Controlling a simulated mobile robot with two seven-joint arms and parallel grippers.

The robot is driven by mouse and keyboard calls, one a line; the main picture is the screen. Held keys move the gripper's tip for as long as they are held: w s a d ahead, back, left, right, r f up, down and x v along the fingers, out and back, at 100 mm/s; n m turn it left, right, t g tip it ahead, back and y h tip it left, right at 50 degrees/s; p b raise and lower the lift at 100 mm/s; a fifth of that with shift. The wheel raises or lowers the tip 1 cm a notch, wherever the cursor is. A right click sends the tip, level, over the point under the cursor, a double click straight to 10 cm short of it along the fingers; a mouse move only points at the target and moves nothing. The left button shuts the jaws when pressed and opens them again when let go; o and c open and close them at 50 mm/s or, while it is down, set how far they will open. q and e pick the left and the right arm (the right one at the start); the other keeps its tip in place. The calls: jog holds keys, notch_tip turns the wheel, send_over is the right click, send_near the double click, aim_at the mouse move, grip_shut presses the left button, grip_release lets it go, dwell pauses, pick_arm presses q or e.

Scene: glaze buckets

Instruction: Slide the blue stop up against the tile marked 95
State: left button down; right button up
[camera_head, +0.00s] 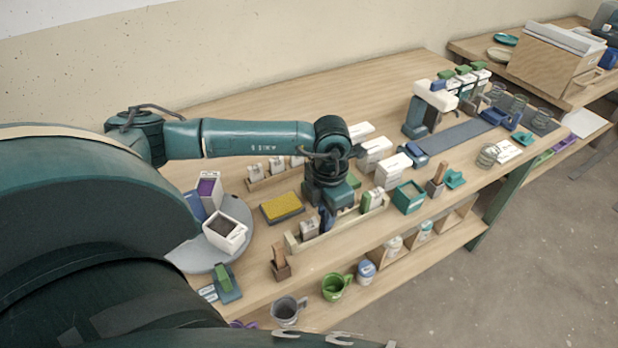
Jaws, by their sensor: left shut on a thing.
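My left gripper (326,208) points down over the front wooden rack (340,229), its arm reaching in from the left. It is shut on a dark blue piece (327,219) in the rack, which looks like the blue stop; the fingers partly hide it. A grey-brown block with a pale label (308,229) stands in the rack just left of the blue piece. White tiles with green tops (370,200) stand toward the rack's right end. The numbers are too small to read, so I cannot tell which tile is 95. My right gripper is not in view.
A yellow sponge in a dark tray (282,207) lies left of the rack. A round grey turntable (190,257) holds containers. A teal open box (408,196) stands off the rack's right end. A rear rack (258,182) and white boxes (373,155) stand behind. Mugs (335,287) sit below.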

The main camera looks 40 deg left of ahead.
aim_at(313, 220)
pick_arm(q)
jog(key=shift+s+a, duration=0.35)
jog(key=shift+s, duration=0.5)
jog(key=shift+s+a, duration=0.35)
jog(key=shift+s, duration=0.45)
jog(key=c, duration=1.4)
grip_release()
jog(key=shift+w, duration=0.1)
jog(key=shift+r+p, duration=0.3)
jog(key=shift+p, duration=0.1)
notch_tip(313, 220, up, 6)
jog(key=p, duration=0.4)
jog(key=shift+r, duration=0.25)
